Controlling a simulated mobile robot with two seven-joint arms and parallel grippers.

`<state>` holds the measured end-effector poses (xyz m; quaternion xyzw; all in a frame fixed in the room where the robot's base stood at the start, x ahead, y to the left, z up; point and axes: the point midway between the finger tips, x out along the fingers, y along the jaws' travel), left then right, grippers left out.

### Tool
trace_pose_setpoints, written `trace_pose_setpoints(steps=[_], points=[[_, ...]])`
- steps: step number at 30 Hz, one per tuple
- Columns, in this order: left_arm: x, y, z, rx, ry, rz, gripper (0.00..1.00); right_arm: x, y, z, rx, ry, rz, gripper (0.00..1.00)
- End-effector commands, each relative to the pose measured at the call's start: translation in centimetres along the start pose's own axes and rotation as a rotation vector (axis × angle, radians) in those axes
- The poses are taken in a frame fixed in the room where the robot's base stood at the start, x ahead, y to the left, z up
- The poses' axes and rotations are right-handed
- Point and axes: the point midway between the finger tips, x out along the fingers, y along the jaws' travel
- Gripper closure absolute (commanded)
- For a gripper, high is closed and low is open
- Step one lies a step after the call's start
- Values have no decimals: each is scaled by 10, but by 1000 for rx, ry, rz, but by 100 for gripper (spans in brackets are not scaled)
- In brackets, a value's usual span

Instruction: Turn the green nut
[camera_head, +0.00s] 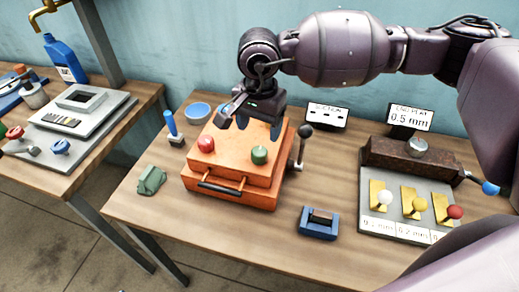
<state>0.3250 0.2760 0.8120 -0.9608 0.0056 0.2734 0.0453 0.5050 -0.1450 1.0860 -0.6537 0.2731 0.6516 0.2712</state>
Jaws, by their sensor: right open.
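The green nut (259,155) is a short cylinder on the right part of the orange box's top. A red knob (206,143) stands on the same box to its left. The orange box (230,193) sits on the wooden table. My right gripper (249,124) is open and empty, fingers pointing down, over the far part of the box. In the picture it is just above and behind the nut, apart from it. My left gripper is not in view.
A dark-knobbed lever (301,148) stands right of the box. A blue bowl (197,111), a blue-handled tool (173,128), a green cloth-like piece (151,180) and a blue block (320,220) lie around it. A gauge board (380,228) is at right.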

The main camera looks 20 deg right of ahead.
Motion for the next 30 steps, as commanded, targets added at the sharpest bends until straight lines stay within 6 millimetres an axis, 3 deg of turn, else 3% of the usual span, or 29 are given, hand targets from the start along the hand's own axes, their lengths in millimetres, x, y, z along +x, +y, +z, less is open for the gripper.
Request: trace_pose_setpoints(steps=[9,15,28,30], points=[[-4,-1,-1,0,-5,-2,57,55,0,2,0,-5,1,31],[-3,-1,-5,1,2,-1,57,77,0,1,1,-5,-1,31],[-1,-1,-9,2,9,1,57,85,0,1,0,-3,-1,31],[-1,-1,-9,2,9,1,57,85,0,1,0,-3,-1,40]])
